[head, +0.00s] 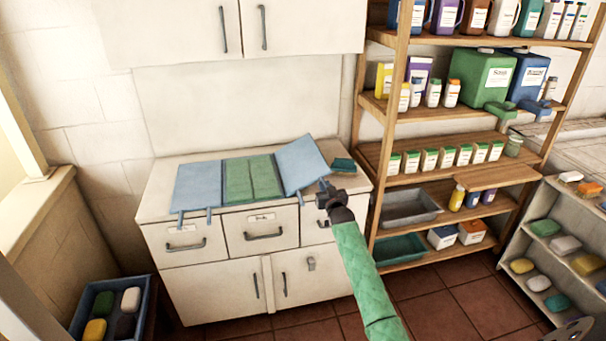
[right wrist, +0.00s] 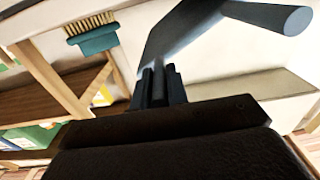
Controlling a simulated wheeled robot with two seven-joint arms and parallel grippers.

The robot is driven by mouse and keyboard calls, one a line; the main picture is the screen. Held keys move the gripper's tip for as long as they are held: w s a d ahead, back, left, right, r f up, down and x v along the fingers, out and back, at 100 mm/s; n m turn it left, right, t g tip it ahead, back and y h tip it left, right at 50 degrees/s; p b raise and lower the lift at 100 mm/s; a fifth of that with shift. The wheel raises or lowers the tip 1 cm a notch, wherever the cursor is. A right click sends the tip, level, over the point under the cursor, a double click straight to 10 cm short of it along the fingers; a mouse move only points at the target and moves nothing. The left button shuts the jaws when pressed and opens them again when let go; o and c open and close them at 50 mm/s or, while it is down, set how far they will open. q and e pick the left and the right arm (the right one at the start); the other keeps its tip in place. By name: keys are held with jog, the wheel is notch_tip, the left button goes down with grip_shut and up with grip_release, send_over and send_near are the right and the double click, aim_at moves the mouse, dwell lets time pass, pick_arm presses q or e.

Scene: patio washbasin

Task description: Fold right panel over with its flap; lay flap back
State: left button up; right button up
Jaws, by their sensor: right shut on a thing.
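A folding piece lies on the white cabinet's counter in the head view. It has a flat blue left panel (head: 197,186), a green middle (head: 252,178) with a seam down it, and a blue right panel (head: 302,163). The right panel is tilted up from the counter, its right side higher. Small blue tabs hang at the front edge. My right gripper (head: 328,192) is at the right panel's front right corner, shut on its edge or tab. The right wrist view shows the fingers (right wrist: 160,86) closed on a blue-grey part (right wrist: 188,38) with a round bar. I cannot tell the flap apart from the panel. My left gripper is out of view.
A teal brush (head: 343,165) lies on the counter right of the panel; it also shows in the right wrist view (right wrist: 95,40). A wooden shelf (head: 398,100) with bottles stands close on the right. A bin of soaps (head: 146,300) stands at lower left.

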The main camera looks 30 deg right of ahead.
notch_tip(320, 180, down, 7)
jog(key=d+b, duration=0.1)
jog(key=b, duration=0.3)
jog(key=shift+s, duration=0.15)
jog(key=o, duration=1.7)
jog(key=shift+d, duration=0.1)
jog(key=shift+o, duration=0.2)
jog(key=r+p+v, duration=0.1)
jog(key=p+v, duration=0.6)
jog(key=v, duration=0.4)
jog(key=shift+r, duration=0.4)
jog(key=shift+d, duration=0.1)
